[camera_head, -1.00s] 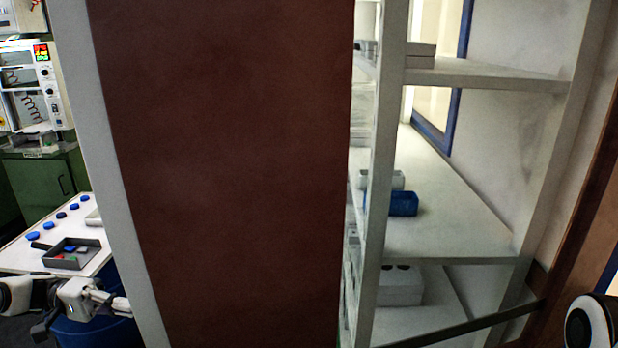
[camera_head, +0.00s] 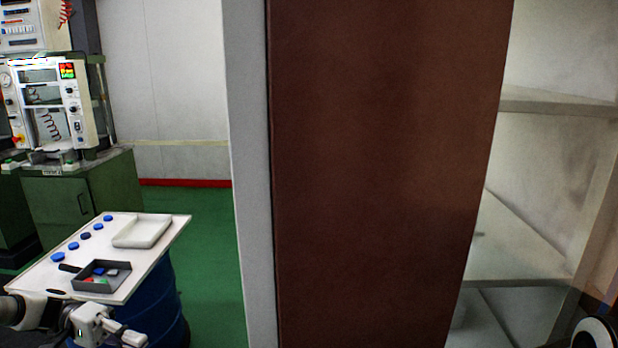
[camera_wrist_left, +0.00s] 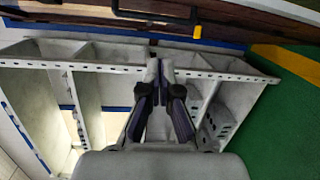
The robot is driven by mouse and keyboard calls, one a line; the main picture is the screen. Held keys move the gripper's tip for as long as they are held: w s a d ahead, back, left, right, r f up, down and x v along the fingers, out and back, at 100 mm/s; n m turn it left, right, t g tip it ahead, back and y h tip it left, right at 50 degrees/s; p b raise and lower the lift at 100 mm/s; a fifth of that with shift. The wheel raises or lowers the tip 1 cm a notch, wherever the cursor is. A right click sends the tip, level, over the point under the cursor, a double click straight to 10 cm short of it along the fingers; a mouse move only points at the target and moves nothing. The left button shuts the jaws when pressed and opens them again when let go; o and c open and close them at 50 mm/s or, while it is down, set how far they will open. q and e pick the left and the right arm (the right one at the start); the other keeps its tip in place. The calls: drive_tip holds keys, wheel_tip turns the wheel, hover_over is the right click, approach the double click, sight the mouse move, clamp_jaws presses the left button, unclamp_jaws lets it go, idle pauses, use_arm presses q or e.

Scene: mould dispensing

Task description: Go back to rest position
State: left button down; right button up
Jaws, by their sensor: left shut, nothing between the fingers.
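My left gripper (camera_head: 128,338) is at the lower left of the head view, in front of the small white table. It also shows in the left wrist view (camera_wrist_left: 157,68), with its fingers together and nothing between them. My right gripper is not in view; only a white and black rounded part of my right arm shows at the lower right corner of the head view.
A brown-sided shelf unit (camera_head: 385,170) stands close ahead. The white table (camera_head: 135,285) at left bears a grey tray (camera_head: 78,286), a white tray (camera_head: 142,232) and several blue round pieces. A green machine (camera_head: 75,200) stands behind. Green floor (camera_head: 205,270) is clear between table and shelf.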

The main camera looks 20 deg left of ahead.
use_arm(q)
drive_tip(key=s+d+f+g+y, duration=0.3)
drive_tip(key=s+d+f+g, duration=0.1)
drive_tip(key=d+f, duration=0.35)
drive_tip(key=s+d+f+g+y, duration=0.35)
drive_tip(key=d+f, duration=0.25)
drive_tip(key=d, duration=0.3)
drive_tip(key=s+d+f+m+g+y, duration=0.1)
drive_tip(key=s+d+f+m+y, duration=0.3)
drive_tip(key=s+f+y, duration=0.85)
drive_tip(key=w+f+t, duration=0.1)
drive_tip(key=t, duration=0.1)
drive_tip(key=w+f+n+t+h, duration=0.1)
drive_tip(key=t, duration=0.1)
drive_tip(key=w+f+n+t+h, duration=0.1)
drive_tip(key=t, duration=0.2)
drive_tip(key=shift+w+d+f, duration=0.1)
drive_tip(key=shift+d+f, duration=0.05)
drive_tip(key=shift+f, duration=0.05)
